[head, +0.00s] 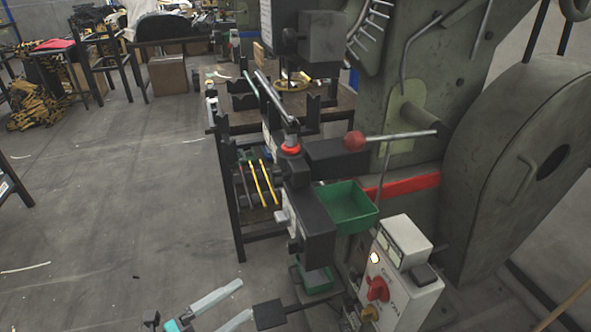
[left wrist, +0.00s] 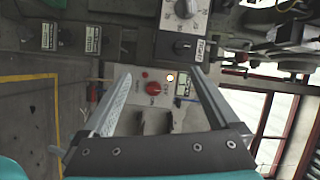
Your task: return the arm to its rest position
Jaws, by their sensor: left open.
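My left gripper (head: 246,298) enters the head view at the bottom, with two pale grey fingers spread apart and nothing between them. In the left wrist view its fingers (left wrist: 158,74) frame a light panel with a red knob (left wrist: 153,88), which lies beyond the tips. In the head view the white control box (head: 405,300) with its red knob (head: 377,289) stands to the right of the gripper, apart from it. My right gripper is not in view.
A dark flat plate on a rod (head: 269,315) is close to the left fingertips. The green rivet press (head: 425,100) with a green tray (head: 345,205) and a red-ball lever (head: 354,141) rises at the right. The grey floor (head: 110,220) at left is mostly clear.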

